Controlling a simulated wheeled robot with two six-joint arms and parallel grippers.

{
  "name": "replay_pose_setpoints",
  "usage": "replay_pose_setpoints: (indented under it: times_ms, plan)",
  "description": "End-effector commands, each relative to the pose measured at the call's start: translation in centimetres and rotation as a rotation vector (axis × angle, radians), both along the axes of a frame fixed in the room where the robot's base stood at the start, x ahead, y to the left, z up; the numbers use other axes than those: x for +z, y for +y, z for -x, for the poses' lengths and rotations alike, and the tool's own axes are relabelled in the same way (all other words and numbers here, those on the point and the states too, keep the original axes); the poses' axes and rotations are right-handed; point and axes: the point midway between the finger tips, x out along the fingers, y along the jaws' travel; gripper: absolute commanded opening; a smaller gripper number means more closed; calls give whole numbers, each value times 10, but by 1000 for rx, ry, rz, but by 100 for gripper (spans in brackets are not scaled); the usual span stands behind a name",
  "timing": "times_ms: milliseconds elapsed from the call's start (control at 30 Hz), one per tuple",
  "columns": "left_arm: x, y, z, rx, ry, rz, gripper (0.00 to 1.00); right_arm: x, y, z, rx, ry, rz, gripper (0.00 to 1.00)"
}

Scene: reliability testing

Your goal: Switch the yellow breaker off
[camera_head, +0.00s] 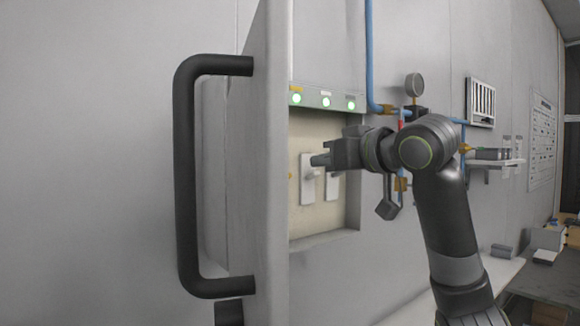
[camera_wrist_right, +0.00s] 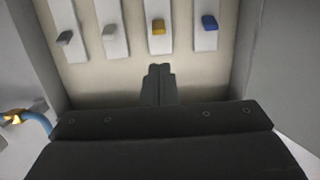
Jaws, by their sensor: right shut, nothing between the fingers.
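The yellow breaker (camera_wrist_right: 158,27) is a small yellow lever on a white plate in the wrist view, third from the left in a row. My right gripper (camera_wrist_right: 159,70) is shut and empty, its fingertips just below the yellow breaker in that picture, with a gap showing between them. In the head view my right gripper (camera_head: 320,160) reaches left into the open breaker box in front of white breaker plates (camera_head: 307,190). I cannot make out the yellow lever there. My left gripper is not in view.
A blue breaker (camera_wrist_right: 210,22) stands right of the yellow one; light grey (camera_wrist_right: 109,33) and dark grey (camera_wrist_right: 65,38) ones stand left. Green lights (camera_head: 326,102) line the box top. The open door (camera_head: 258,190) with a black handle (camera_head: 186,175) stands left; a blue pipe (camera_head: 369,50) runs right.

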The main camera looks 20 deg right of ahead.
Motion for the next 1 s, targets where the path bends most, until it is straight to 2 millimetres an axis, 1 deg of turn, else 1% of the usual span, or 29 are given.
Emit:
replay_pose_setpoints:
  times_ms: [167,267,367,700,900,1000]
  plan:
    - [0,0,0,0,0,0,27,-1,0,-1,-1,1,0,0]
    - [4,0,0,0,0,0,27,0,1,-5,0,3,-1,0]
    - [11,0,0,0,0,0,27,-1,5,-15,2,5,-2,0]
    - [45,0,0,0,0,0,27,-9,26,-69,1,6,-2,0]
    - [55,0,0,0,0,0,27,-14,32,-89,-1,4,-2,0]
    - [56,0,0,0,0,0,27,-15,33,-93,-1,2,0,0]
